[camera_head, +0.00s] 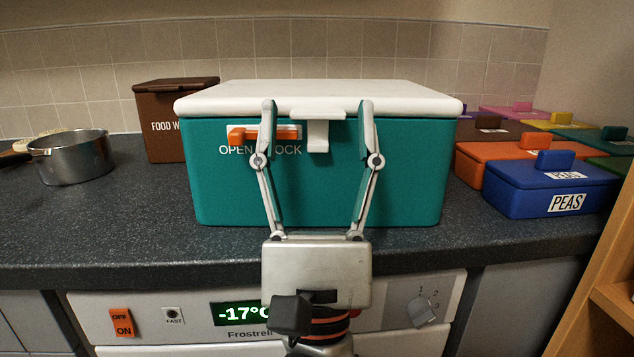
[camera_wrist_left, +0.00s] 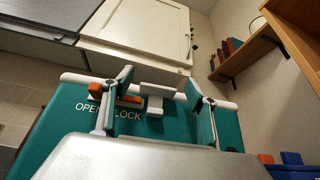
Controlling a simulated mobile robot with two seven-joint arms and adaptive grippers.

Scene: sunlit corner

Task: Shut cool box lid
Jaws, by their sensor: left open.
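The cool box (camera_head: 220,185) is teal and stands on the dark counter. Its white lid (camera_head: 320,95) lies flat across the top, with no gap that I can see. A white latch tab (camera_head: 318,138) hangs from the lid's front middle. An orange slider (camera_head: 240,136) sits left of it above the words OPEN and LOCK, partly hidden by a finger. My left gripper (camera_head: 318,108) is open in front of the box, its fingers either side of the latch tab. The left wrist view shows the latch tab (camera_wrist_left: 153,104) between the fingers. My right gripper is not in view.
A brown food waste bin (camera_head: 165,120) stands behind left, and a steel pan (camera_head: 75,158) is at far left. Several coloured lidded boxes, including a blue PEAS box (camera_head: 530,192), stand at right. A freezer front (camera_head: 180,315) is below the counter edge.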

